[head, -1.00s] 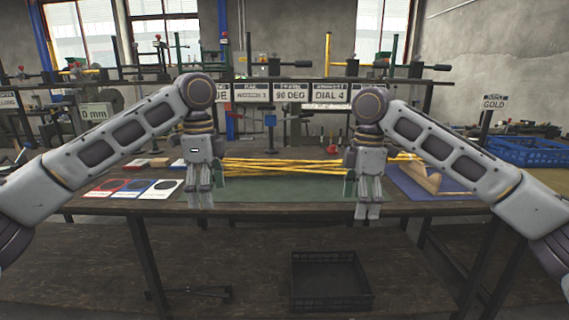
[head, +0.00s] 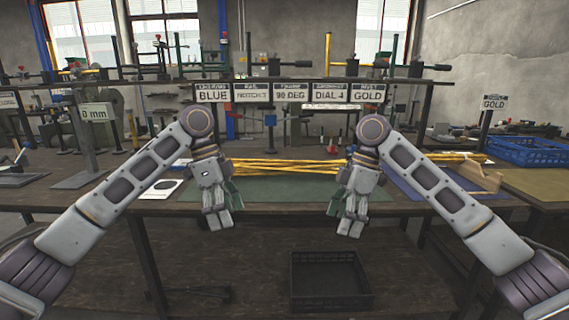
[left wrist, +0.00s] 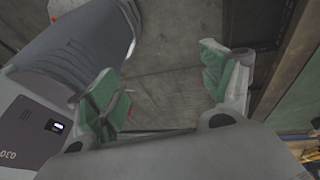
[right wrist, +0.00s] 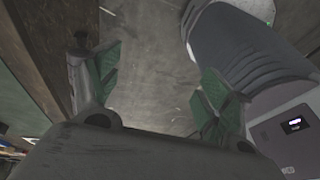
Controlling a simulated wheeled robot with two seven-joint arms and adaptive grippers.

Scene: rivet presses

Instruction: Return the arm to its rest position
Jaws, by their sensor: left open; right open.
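My left gripper (head: 217,216) hangs pointing down in front of the workbench's near edge in the head view, open and empty. Its green-padded fingers are spread apart in the left wrist view (left wrist: 168,85), with only floor between them. My right gripper (head: 351,226) hangs likewise on the right, open and empty. Its fingers are also apart over bare floor in the right wrist view (right wrist: 155,85). Both arms come in from the lower corners, roughly mirrored.
The workbench (head: 285,208) holds a green mat (head: 285,190) with several yellow rods (head: 285,166). A blue mat (head: 412,190) with a wooden piece (head: 470,174) lies to the right. A black crate (head: 330,283) sits below. A blue crate (head: 525,152) stands far right.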

